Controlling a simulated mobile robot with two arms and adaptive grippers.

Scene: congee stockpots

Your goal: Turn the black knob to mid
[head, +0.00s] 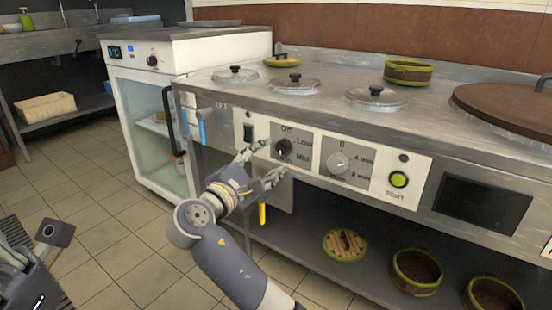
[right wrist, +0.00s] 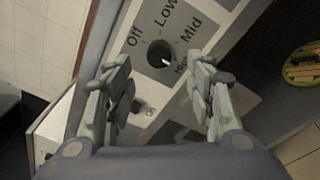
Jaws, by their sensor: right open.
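The black knob (head: 284,147) is on the grey dial plate on the front panel of the steel counter. It also shows in the right wrist view (right wrist: 160,53), where Off, Low and Mid are printed around it and a fourth label is partly hidden. Its pale mark is at its lower right in that view, towards the partly hidden label. My right gripper (head: 264,166) is open in front of the panel. In the right wrist view its fingers (right wrist: 164,80) are spread, with the knob beyond the gap between them, apparently untouched.
A second, grey knob (head: 339,163) and a green start button (head: 398,180) are further right on the panel. A black switch (head: 248,132) is left of the black knob. Lidded pots (head: 294,86) are set in the counter. The lower shelf (head: 300,245) holds green-rimmed items.

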